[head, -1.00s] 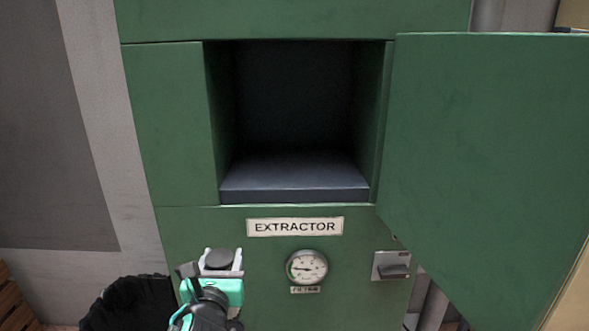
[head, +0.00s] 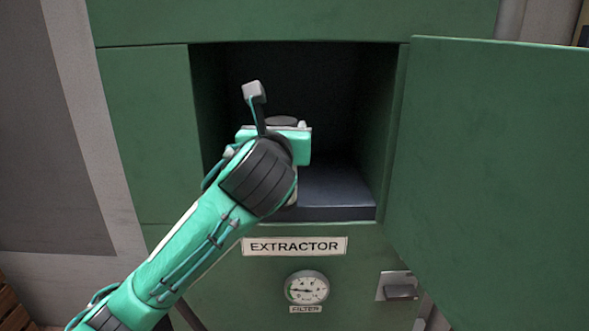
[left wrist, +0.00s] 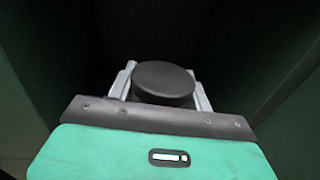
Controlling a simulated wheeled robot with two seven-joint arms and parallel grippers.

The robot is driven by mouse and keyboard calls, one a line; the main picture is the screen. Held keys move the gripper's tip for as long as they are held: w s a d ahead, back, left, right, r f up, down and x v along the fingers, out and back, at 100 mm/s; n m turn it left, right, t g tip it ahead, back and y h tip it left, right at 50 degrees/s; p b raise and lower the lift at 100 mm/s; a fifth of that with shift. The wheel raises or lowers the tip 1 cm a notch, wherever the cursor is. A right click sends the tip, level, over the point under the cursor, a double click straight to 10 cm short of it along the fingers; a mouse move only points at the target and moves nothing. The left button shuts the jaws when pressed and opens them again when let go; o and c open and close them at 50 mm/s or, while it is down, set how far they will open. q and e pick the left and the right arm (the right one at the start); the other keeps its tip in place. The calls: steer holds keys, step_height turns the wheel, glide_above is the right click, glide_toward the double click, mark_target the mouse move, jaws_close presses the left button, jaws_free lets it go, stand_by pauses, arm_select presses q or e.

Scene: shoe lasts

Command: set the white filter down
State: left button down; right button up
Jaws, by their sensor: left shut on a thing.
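My left gripper (head: 284,124) is raised in front of the open compartment of the green extractor (head: 140,140), at its mouth or a little inside. It is shut on a dark round thing (left wrist: 163,82), whose flat black top shows between the pale fingers in the left wrist view. The thing's sides and underside are hidden, and no white filter surface can be made out. The compartment's blue-grey floor (head: 340,195) shows bare to the right of my arm; the arm covers its left part. My right gripper is not in view.
The extractor's green door (head: 500,150) stands open to the right. The compartment's side walls are close on both sides of the gripper. Below the opening are the EXTRACTOR label (head: 295,246), a filter gauge (head: 306,288) and a latch (head: 400,287).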

arm_select(q)
steer(key=w+d+f+p, duration=0.2)
steer(key=w+p, duration=0.4)
steer(key=w, duration=1.1)
steer(key=shift+w+d+f+p, duration=0.2)
steer(key=shift+w+f+p, duration=0.15)
steer(key=shift+f, duration=0.25)
steer(key=c, duration=0.6)
jaws_free()
steer(key=shift+f, duration=0.15)
